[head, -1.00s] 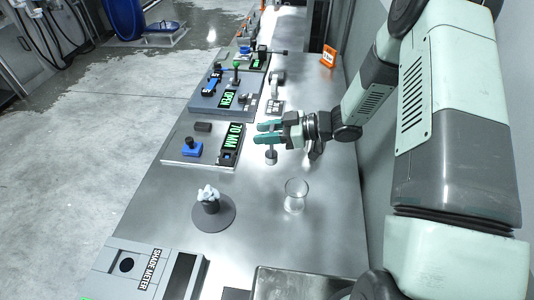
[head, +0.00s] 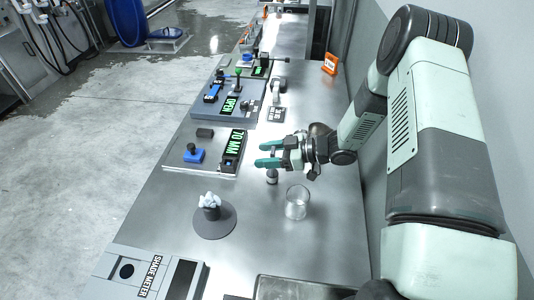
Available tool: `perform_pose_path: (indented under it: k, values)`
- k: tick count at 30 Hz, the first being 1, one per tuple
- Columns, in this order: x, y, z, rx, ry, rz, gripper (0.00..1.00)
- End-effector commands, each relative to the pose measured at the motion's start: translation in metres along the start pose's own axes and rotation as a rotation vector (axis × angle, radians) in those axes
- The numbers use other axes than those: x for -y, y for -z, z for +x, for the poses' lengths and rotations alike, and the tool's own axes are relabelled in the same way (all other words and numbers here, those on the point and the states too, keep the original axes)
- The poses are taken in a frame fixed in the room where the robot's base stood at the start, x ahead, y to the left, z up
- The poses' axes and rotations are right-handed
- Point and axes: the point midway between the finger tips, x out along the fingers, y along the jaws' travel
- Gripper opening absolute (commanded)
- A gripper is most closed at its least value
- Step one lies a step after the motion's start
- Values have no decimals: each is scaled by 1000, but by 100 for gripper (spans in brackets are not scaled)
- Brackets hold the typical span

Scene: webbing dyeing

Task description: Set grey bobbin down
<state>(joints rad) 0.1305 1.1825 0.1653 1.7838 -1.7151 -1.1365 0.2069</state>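The grey bobbin (head: 272,177) is a small upright grey piece, seen just below my gripper in the head view. My gripper (head: 270,155) has two teal fingers pointing left over the metal table. A gap shows between the fingers, and the near finger hides the bobbin's upper part. I cannot tell whether the fingers clasp it. The bobbin's base looks at or close to the tabletop, but whether it touches is unclear.
A clear glass beaker (head: 297,203) stands close to the bobbin, nearer the camera. A dark round disc (head: 214,222) holds a cup of pale pieces. The 70 MM device (head: 203,160) lies left, and the shade meter (head: 145,276) sits front left. Bare metal table (head: 255,245) lies between.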

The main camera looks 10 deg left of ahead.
Motion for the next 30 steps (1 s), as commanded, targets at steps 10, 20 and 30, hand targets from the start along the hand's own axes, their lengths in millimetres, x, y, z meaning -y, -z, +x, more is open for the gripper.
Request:
perform_pose_path:
  k: [10, 20, 30]
  values:
    - [0, 2, -1, 0, 0, -1, 63]
    - [-1, 25, -38, 0, 0, -6, 63]
    - [0, 68, -51, -1, 0, -1, 63]
